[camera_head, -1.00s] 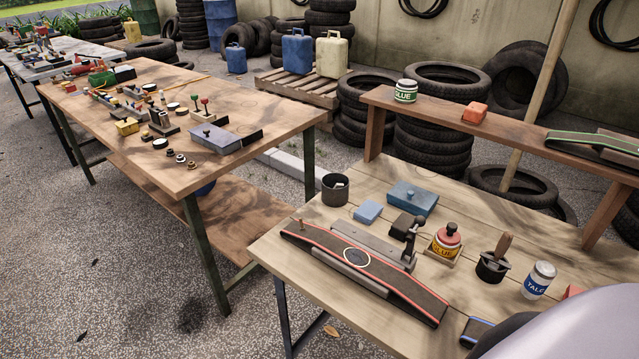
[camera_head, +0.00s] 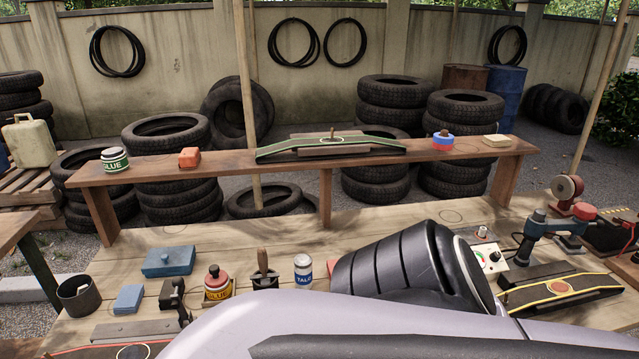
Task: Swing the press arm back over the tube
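A teal press arm with a red knob (camera_head: 546,226) stands at the right of the bench. It reaches over the bench behind a yellow-edged tube strip (camera_head: 575,290), which has a round orange patch (camera_head: 558,285). The arm does not appear to lie over the patch. At the lower left, a red-edged tube strip (camera_head: 85,350) with a white ring is partly cut off by the frame edge. A dark clamp (camera_head: 174,298) stands behind it. My grey and black arm covers the lower middle. Neither of my grippers shows.
A glue pot (camera_head: 216,284), a brush pot (camera_head: 263,275), a talc can (camera_head: 303,272), a blue box (camera_head: 169,262) and a dark cup (camera_head: 77,296) stand on the bench. A raised shelf (camera_head: 230,158) spans behind. A control box (camera_head: 489,257) is left of the press.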

